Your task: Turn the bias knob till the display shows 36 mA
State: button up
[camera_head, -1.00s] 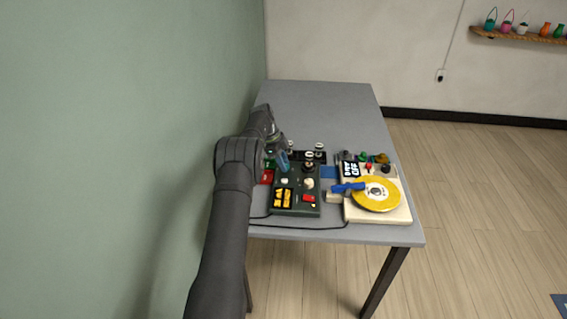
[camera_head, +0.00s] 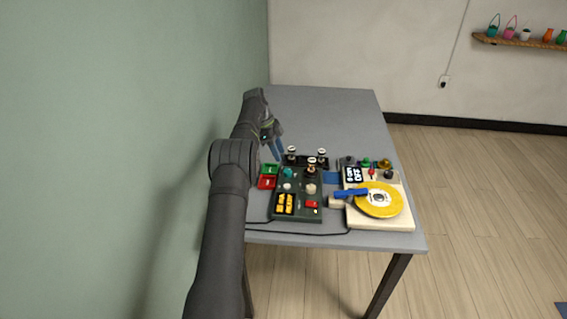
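A dark green amplifier unit (camera_head: 299,212) sits on the table in the head view. On it are a teal knob (camera_head: 288,172), a pale knob (camera_head: 287,187) and a beige knob (camera_head: 311,189); which one is the bias knob I cannot tell. At its front left is a yellow display panel (camera_head: 285,203), too small to read. My gripper (camera_head: 277,153) has blue fingertips and is above and behind the unit's left side, apart from the teal knob. It holds nothing that I can see; the gap between its fingers is unclear.
Several glass tubes (camera_head: 322,158) stand at the unit's back. The table's rear (camera_head: 330,110) is clear.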

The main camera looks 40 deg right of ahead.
aim_at(287, 170)
jog(key=shift+v, duration=1.95)
jog(key=x, duration=1.2)
jog(key=shift+r, duration=0.2)
